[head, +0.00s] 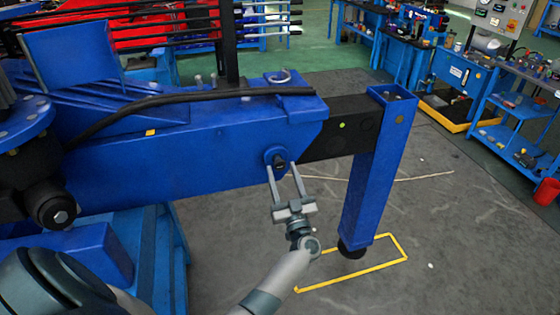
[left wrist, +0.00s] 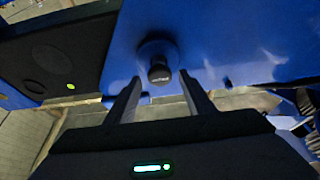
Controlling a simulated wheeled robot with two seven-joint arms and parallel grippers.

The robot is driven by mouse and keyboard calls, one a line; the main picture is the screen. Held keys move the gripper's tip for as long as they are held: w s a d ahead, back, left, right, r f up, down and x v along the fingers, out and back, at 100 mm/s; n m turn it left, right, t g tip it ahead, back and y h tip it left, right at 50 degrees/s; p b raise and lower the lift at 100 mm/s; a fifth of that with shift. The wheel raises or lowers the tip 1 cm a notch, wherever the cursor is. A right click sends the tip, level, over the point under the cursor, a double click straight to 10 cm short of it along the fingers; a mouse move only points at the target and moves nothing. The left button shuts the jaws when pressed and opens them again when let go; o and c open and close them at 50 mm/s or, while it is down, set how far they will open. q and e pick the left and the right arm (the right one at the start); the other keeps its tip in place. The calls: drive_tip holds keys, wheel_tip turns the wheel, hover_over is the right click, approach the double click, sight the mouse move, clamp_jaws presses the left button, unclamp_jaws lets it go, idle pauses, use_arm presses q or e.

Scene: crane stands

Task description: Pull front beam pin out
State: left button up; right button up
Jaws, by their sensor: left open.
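The front beam pin (head: 279,160) has a dark round head and sits in a blue collar on the side of the blue beam (head: 190,158). In the left wrist view the pin (left wrist: 160,70) stands out from its round blue collar, just beyond my fingers. My left gripper (head: 284,168) is open in front of the pin, its two fingers pointing up at it. In the left wrist view the fingertips of my left gripper (left wrist: 160,79) lie on either side below the pin head, and no contact shows. My right gripper is not in view.
A black inner beam (head: 338,128) runs from the blue beam to a blue upright leg (head: 376,170). A yellow outline (head: 350,276) marks the grey floor under the leg. Workbenches (head: 455,85) stand at the back right. The floor at right is mostly clear.

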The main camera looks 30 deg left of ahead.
sight(281, 166)
use_arm(q)
drive_tip(key=shift+p+x, duration=0.3)
drive_tip(key=shift+x, duration=1.4)
